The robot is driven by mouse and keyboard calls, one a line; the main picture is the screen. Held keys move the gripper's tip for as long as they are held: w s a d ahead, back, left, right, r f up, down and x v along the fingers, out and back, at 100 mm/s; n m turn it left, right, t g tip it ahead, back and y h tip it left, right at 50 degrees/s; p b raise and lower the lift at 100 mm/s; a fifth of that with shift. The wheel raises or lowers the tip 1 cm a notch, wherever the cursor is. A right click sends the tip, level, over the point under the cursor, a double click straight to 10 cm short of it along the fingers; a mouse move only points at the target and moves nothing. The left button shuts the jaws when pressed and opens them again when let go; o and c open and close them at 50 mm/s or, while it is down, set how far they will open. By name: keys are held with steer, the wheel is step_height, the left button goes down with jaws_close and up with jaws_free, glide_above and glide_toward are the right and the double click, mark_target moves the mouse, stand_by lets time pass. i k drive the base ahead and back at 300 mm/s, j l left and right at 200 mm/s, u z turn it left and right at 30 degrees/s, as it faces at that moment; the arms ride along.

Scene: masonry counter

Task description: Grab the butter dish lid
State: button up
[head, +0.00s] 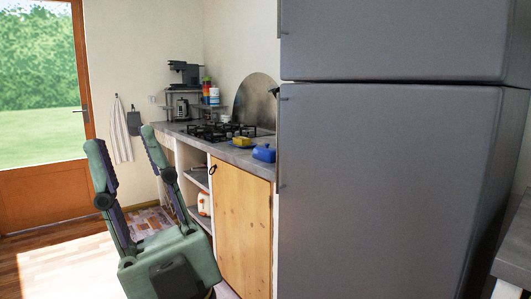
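A small blue lidded-looking piece (263,153), which looks like the butter dish lid, sits on the grey countertop (235,157) close to the fridge. A small yellow block (242,142), perhaps the butter on its dish, lies just left of and behind it; the dish itself is hard to make out. My gripper (121,137) is in the left foreground, its two green fingers pointing up and spread wide. Nothing is between them. It is left of the counter and well apart from the blue piece.
A large grey fridge (390,180) stands right beside the blue piece. A black gas hob (215,132) is behind the yellow block. A coffee machine (184,72) and jars stand farther back. A wooden cabinet door (241,225) is below the counter. Floor at left is free.

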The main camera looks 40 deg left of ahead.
mark_target(266, 154)
steer(key=i+j, duration=0.15)
steer(key=j, duration=0.45)
steer(key=i+j, duration=0.15)
steer(key=j, duration=0.5)
steer(key=i+j, duration=0.15)
steer(key=j, duration=0.45)
steer(key=i+j, duration=0.15)
steer(key=j, duration=0.5)
steer(key=i+j, duration=0.15)
steer(key=j, duration=0.45)
steer(key=i+j+u, duration=0.1)
steer(key=j, duration=0.55)
steer(key=i+j, duration=0.25)
steer(key=j, duration=0.35)
steer(key=i+j, duration=0.15)
steer(key=j, duration=0.5)
